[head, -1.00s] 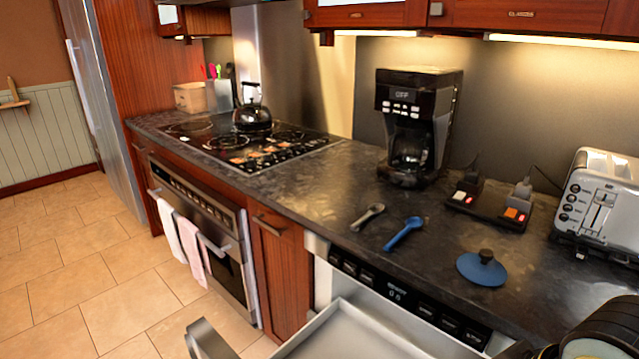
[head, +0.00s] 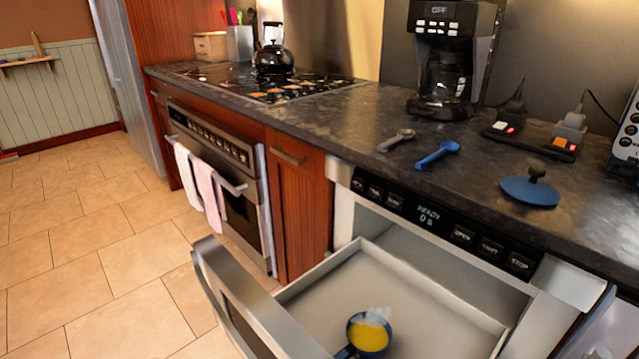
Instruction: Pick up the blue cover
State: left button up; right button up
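The blue cover (head: 530,190) is a round disc with a dark knob on top. It lies flat on the dark countertop at the right, near the counter's front edge and above the drawer's control panel. Nothing touches it or hides it. Neither of my grippers can be made out in the head view.
The microwave drawer (head: 438,290) stands open below the counter, with a small blue pot (head: 352,334) of yellow content inside. A blue spoon (head: 437,154) and grey spoon (head: 396,140) lie left of the cover. A coffee maker (head: 445,65) and sockets (head: 550,140) stand behind.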

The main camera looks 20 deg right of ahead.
aim_at(531, 190)
jog(key=z, duration=1.55)
